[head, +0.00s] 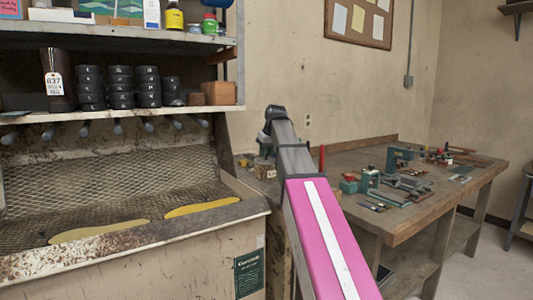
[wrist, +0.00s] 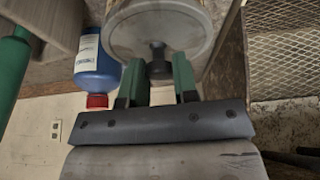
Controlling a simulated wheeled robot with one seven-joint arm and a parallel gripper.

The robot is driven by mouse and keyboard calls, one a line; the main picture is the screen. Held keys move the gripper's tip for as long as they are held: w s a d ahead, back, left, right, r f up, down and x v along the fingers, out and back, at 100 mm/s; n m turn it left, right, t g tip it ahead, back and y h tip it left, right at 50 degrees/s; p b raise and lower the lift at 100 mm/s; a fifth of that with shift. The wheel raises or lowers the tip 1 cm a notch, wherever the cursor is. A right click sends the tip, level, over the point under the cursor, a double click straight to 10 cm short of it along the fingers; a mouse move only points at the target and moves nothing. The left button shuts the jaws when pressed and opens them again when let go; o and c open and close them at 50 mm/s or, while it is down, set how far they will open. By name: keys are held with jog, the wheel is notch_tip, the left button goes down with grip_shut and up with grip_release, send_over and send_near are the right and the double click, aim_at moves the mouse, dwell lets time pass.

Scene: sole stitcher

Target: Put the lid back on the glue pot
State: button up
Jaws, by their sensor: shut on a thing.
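In the wrist view my gripper (wrist: 158,82) has its two green fingers closed about the dark knob (wrist: 157,55) of a round grey lid (wrist: 150,28). The lid's pale rim runs off the top of the picture. The glue pot cannot be told apart from the lid here, so I cannot tell whether the lid touches it. In the head view my arm reaches to the near left part of the workbench, and my gripper, the lid and the pot are not clearly visible there.
A blue bottle (wrist: 97,60) with a red cap stands close beside the lid. The wooden workbench (head: 350,154) carries green tools (head: 370,180) to the right. At left is a mesh-backed bench (head: 110,185) with yellow soles, below shelves (head: 140,108) of dark stacked pieces.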

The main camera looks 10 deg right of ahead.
dwell(0.4)
jog(key=o, duration=1.5)
jog(key=shift+r, duration=3.5)
grip_shut()
jog(key=shift+f, duration=2.65)
